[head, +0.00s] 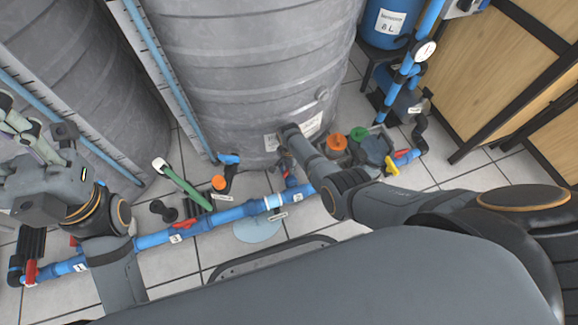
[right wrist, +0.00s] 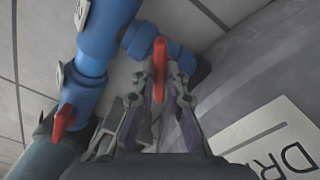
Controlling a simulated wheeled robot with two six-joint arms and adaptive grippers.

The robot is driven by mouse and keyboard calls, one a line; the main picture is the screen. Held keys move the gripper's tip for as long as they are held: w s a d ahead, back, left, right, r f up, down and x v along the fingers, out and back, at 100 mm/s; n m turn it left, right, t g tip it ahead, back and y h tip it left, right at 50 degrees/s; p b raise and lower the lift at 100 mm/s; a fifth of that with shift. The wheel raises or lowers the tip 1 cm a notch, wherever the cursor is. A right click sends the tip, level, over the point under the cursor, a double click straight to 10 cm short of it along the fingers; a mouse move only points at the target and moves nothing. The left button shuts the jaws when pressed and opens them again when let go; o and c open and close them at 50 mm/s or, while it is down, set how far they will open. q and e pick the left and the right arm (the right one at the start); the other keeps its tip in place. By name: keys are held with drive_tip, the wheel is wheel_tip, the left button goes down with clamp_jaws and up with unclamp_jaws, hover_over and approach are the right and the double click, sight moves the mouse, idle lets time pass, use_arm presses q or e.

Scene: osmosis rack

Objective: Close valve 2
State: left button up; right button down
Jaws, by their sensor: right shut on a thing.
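My right gripper (right wrist: 158,85) is shut on a red valve handle (right wrist: 160,62), with one finger on each side of it. The handle sits on a short blue branch (right wrist: 150,38) of the pipe. In the head view the right gripper (head: 287,168) is low in front of the large grey tank, and its arm hides part of the valve. I cannot read a number on this valve. My left gripper (head: 28,130) is at the far left, above the floor and away from this valve; its fingers are partly cut off by the picture edge.
The blue pipe (head: 155,240) runs along the floor with other red handles (head: 185,224). Another red handle (right wrist: 63,122) is close to the gripper. The grey tank (head: 240,70) stands behind. An orange cap (head: 337,142) and a yellow handle (head: 392,165) are at right.

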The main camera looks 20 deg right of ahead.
drive_tip(key=m, duration=0.6)
drive_tip(key=shift+d+p, duration=0.1)
drive_tip(key=shift+p, duration=0.2)
drive_tip(key=shift+m, duration=0.3)
drive_tip(key=c, duration=1.4)
unclamp_jaws()
wheel_tip(320, 180, up, 12)
drive_tip(key=shift+f, duration=0.1)
